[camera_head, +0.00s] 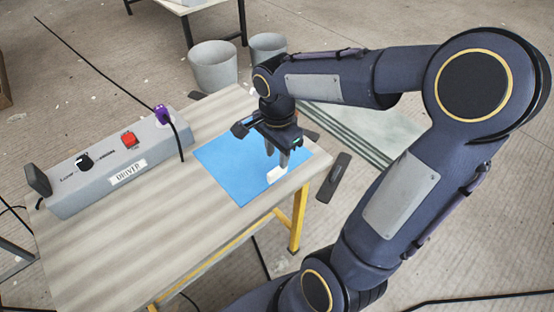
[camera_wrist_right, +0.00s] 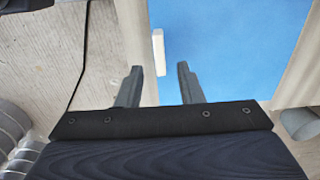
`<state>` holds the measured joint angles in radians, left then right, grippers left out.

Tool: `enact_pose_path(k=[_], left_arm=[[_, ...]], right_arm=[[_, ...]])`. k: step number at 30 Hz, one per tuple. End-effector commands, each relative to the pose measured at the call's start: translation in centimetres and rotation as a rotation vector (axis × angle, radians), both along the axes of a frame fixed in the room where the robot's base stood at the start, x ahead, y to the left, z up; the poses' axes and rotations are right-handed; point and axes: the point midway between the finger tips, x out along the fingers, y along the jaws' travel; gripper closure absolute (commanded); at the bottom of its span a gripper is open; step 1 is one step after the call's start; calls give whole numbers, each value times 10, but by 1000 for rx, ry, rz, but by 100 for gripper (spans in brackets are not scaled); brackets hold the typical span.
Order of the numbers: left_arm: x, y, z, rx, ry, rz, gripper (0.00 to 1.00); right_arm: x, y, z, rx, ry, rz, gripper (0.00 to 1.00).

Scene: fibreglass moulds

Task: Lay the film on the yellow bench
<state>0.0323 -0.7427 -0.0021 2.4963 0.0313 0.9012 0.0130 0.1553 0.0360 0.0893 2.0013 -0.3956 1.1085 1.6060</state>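The film is a blue square sheet (camera_head: 225,165) that lies flat on the wood-topped bench (camera_head: 130,235) with yellow legs, at its right end. It also shows in the right wrist view (camera_wrist_right: 225,50). A white tab (camera_head: 277,175) sits at the film's edge and shows in the right wrist view (camera_wrist_right: 158,48). My right gripper (camera_head: 277,160) points down over the film beside the tab. In the right wrist view its two fingers (camera_wrist_right: 159,70) are apart, with nothing held between them; the tab appears just beyond the gap. My left gripper is in neither view.
A grey control box (camera_head: 115,165) with a red switch, a black knob and a purple plug stands along the bench's back left. Two grey bins (camera_head: 213,68) stand on the floor behind. A pale greenish panel (camera_head: 345,135) lies beyond the bench's right end. The bench's front left is clear.

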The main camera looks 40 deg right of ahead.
Motion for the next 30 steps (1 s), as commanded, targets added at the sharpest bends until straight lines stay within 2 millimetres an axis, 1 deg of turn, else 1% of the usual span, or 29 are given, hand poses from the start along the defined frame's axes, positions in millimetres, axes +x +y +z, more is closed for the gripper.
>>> enact_pose_path(k=[1,6,9,13,15,17,19,24,27,30], left_arm=[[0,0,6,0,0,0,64],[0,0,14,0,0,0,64],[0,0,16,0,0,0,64],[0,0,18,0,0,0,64],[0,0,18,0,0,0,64],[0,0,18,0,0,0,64],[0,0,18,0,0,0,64],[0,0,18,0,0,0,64],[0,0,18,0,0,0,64],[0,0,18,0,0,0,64]], right_arm=[[1,0,16,0,-5,1,66],[0,0,48,0,-2,2,66],[0,0,61,0,-2,1,66],[-2,1,70,3,-4,11,66],[-8,3,73,13,-21,61,66],[-18,8,75,33,-54,148,66],[-34,17,76,57,-115,300,66],[-78,45,71,76,-334,757,66],[-97,61,65,43,-463,990,66],[-109,72,59,-2,-560,1157,66]])
